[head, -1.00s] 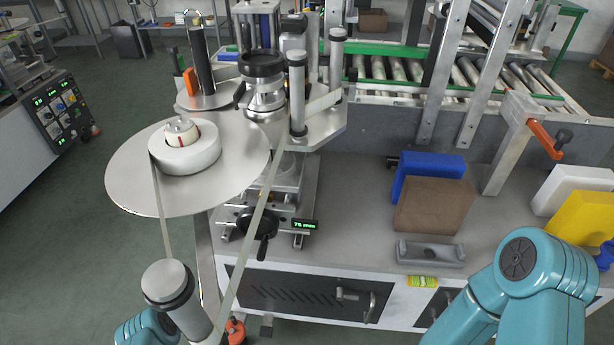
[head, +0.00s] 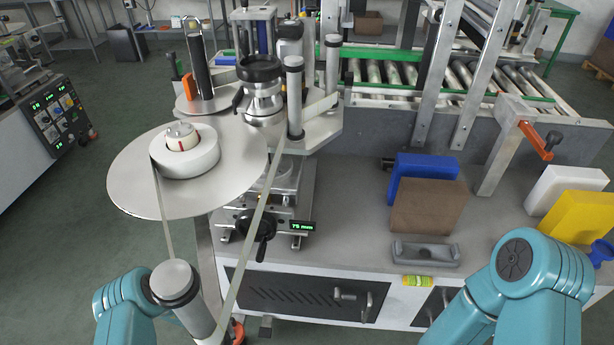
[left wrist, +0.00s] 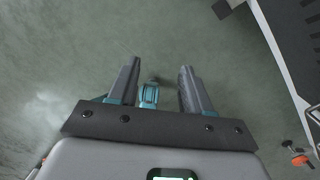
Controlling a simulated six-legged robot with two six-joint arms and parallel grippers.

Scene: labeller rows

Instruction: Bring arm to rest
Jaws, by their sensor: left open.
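My left gripper (left wrist: 158,88) shows in the left wrist view with its two dark fingers apart and nothing between them. It points down at bare green floor, and a teal part of my own body shows small beyond the fingers. In the head view my left arm shows only as a teal link at the lower left, beside the labeller's front roller (head: 174,284); its gripper is out of that view. My right arm shows as a teal link at the lower right, and its gripper is not in view.
The labeller's label reel (head: 185,152) and round plate (head: 128,180) stand close beyond my left arm. A brown block (head: 429,207), a blue block (head: 400,170) and a grey bracket (head: 426,253) sit on the bench (head: 350,215). Floor (head: 60,250) at the left is clear.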

